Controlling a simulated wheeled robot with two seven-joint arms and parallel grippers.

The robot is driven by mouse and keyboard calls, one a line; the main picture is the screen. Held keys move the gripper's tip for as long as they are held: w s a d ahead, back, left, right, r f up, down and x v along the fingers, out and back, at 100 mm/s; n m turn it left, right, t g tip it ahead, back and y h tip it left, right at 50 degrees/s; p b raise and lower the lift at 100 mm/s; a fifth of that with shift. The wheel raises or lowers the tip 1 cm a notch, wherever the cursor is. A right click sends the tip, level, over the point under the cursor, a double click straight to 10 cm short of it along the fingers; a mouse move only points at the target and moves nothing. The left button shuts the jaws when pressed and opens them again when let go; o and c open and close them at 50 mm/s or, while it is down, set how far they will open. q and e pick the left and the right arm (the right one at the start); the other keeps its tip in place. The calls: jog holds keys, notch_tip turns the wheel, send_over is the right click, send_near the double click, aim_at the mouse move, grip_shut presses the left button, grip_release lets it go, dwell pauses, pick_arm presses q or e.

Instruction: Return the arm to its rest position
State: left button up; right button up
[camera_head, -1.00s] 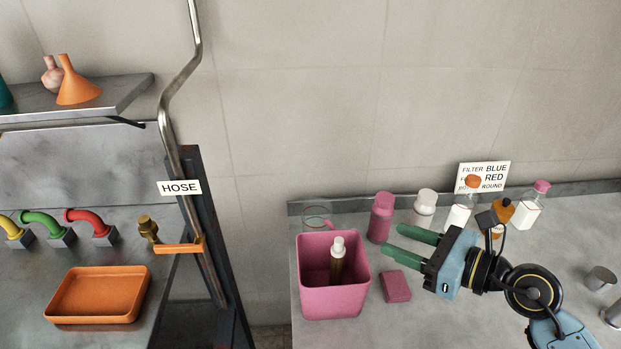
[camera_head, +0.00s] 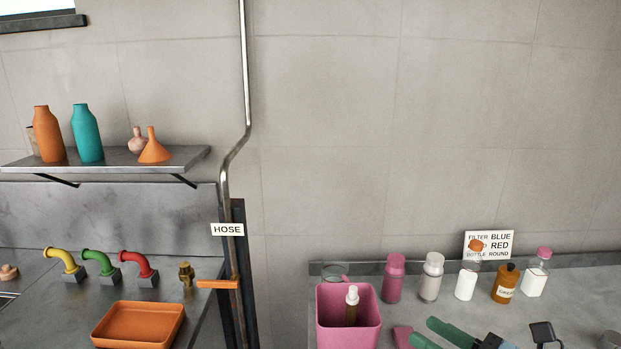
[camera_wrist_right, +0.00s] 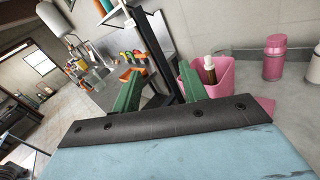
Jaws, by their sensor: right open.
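My right gripper (camera_head: 438,336) shows at the bottom edge of the head view, with its green fingers spread and nothing between them. In the right wrist view its two green fingers (camera_wrist_right: 160,92) stand apart and empty. It is over the right counter, just right of the pink bin (camera_head: 368,334) and close to a pink block (camera_head: 403,337). The bin holds a brown bottle with a white cap (camera_head: 351,306). Most of my right arm is below the head view. My left gripper is in neither view.
Several bottles, including a pink one (camera_head: 393,278) and an amber one (camera_head: 506,284), stand behind the gripper by a sign (camera_head: 489,244). An orange tray (camera_head: 139,325) and coloured taps (camera_head: 101,265) are at the left. A metal pipe (camera_head: 243,95) stands between the counters.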

jog(key=d+r+m+t+h, duration=0.55)
jog(key=m+t, duration=0.25)
jog(key=m, duration=0.7)
jog(key=s+d+f+m+g+h, duration=0.25)
jog(key=f+m+h, duration=0.35)
jog(key=m, duration=0.3)
jog(key=s+d+f+m+g+h, duration=0.1)
jog(key=d+f+m+g+h, duration=0.4)
jog(key=m, duration=0.5)
jog(key=s+a+f+m+g+y, duration=0.25)
jog(key=s+a+f+g, duration=0.25)
jog(key=s+f, duration=0.25)
jog(key=s+a+f+m+g+y, duration=0.2)
jog(key=s+a+f+m+g, duration=0.25)
jog(key=s+f+g, duration=0.35)
notch_tip(320, 180, down, 24)
jog(key=s+n+t+b, duration=0.1)
jog(key=s, duration=0.1)
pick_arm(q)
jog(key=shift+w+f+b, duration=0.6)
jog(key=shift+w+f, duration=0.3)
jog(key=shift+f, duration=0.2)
pick_arm(e)
jog(key=s+d+f, duration=0.2)
jog(key=s+f, duration=1.4)
jog(key=shift+s+d+f+g, duration=0.25)
jog(key=shift+s+f+g, duration=0.1)
jog(key=shift+g, duration=0.1)
